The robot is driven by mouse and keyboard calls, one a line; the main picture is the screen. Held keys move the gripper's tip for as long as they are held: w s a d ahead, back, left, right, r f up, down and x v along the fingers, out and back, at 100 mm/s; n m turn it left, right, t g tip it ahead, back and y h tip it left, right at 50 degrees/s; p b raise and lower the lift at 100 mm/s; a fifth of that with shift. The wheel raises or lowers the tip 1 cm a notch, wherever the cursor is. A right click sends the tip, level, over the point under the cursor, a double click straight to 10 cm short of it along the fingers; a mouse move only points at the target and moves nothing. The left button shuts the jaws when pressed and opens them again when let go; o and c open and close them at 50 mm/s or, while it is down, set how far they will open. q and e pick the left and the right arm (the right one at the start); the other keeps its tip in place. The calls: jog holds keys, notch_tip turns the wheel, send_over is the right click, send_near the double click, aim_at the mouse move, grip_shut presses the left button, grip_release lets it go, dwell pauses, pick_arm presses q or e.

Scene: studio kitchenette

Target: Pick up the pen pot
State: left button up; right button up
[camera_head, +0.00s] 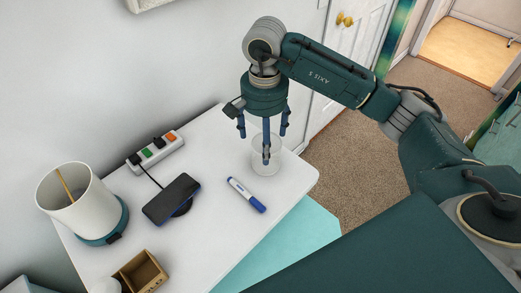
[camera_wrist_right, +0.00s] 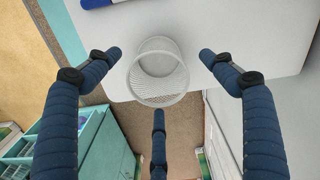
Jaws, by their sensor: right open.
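The pen pot (camera_head: 267,167) is a pale, see-through mesh cup standing upright and empty on the white desk, near its right corner. It also shows in the right wrist view (camera_wrist_right: 160,98). My right gripper (camera_head: 264,136) is directly above it, pointing down. Its three blue fingers are spread open around the pot's outline in the wrist view (camera_wrist_right: 160,75), with nothing held. One finger overlaps the pot in the head view; I cannot tell whether it touches. My left gripper is not in view.
On the white desk (camera_head: 215,235) are a blue-and-white marker (camera_head: 246,195), a phone on a stand (camera_head: 171,199), a power strip (camera_head: 157,150), a white cylinder with a teal base (camera_head: 80,203) and a small wooden box (camera_head: 140,272). The desk edge is close to the pot.

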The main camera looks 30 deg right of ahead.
aim_at(274, 166)
jog(key=shift+s+d+f, duration=0.1)
jog(key=shift+s+f, duration=0.1)
jog(key=shift+f, duration=0.3)
jog(key=shift+s+d+f, duration=0.1)
jog(key=shift+s+f, duration=0.05)
jog(key=shift+f, duration=0.35)
jog(key=shift+f+p, duration=0.3)
jog(key=shift+w+f+p, duration=0.1)
jog(key=shift+f+p, duration=0.2)
jog(key=f+p, duration=0.1)
jog(key=f, duration=0.1)
jog(key=f+p, duration=0.1)
jog(key=shift+w+d+f, duration=0.15)
jog(key=shift+w+f, duration=0.05)
jog(key=shift+f, duration=0.15)
jog(key=shift+d+f, duration=0.1)
jog(key=shift+f, duration=0.4)
jog(key=c, duration=1.2)
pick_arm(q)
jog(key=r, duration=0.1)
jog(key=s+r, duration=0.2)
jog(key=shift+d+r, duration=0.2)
pick_arm(e)
jog(key=shift+c, duration=0.5)
jog(key=shift+w+r, duration=0.1)
